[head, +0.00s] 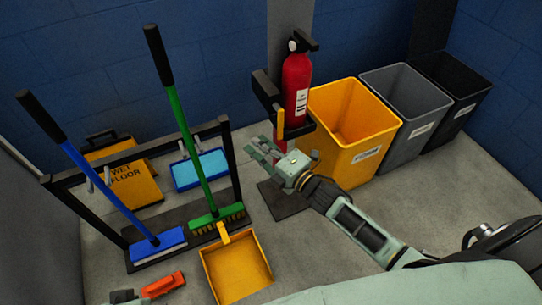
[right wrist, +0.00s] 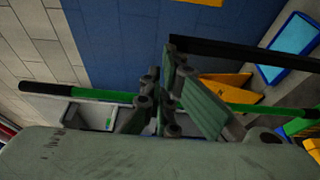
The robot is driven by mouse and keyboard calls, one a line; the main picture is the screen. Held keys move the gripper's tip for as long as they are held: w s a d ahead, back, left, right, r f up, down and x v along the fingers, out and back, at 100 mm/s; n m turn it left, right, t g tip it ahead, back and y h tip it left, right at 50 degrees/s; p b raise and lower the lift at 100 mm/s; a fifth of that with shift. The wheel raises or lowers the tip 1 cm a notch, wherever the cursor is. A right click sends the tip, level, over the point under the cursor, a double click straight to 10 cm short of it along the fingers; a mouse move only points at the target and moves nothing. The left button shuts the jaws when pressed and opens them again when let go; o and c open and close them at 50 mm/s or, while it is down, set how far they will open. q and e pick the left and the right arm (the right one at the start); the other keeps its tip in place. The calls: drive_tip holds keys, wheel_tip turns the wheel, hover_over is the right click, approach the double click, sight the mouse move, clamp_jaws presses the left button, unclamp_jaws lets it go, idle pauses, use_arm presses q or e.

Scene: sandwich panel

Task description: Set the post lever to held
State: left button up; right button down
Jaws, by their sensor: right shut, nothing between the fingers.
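The post lever looks to be the upright yellow bar (head: 280,123) on the dark post that carries the red fire extinguisher (head: 297,85). The lever is upright in the head view, and its lower end is close to my right gripper. My right gripper (head: 262,150) is shut and empty, just below and left of the lever; I cannot tell whether they touch. The right wrist view shows the same gripper (right wrist: 165,95), with no lever that I can make out. A small grey-green part at the bottom left edge may be my left gripper (head: 125,297); its fingers are unclear.
A yellow bin (head: 345,150), a grey bin (head: 405,115) and a black bin (head: 462,90) stand right of the post. A rack (head: 228,165) with a blue broom (head: 100,190) and a green broom (head: 188,130) stands left. A yellow dustpan (head: 236,268) lies in front.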

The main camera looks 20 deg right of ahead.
sight(278, 122)
use_arm(q)
drive_tip(key=shift+s+r, duration=0.1)
drive_tip(key=shift+r, duration=0.15)
use_arm(e)
drive_tip(key=shift+d+f, duration=0.1)
drive_tip(key=shift+d, duration=1.9)
use_arm(q)
drive_tip(key=shift+r, duration=0.2)
use_arm(e)
drive_tip(key=shift+d, duration=0.15)
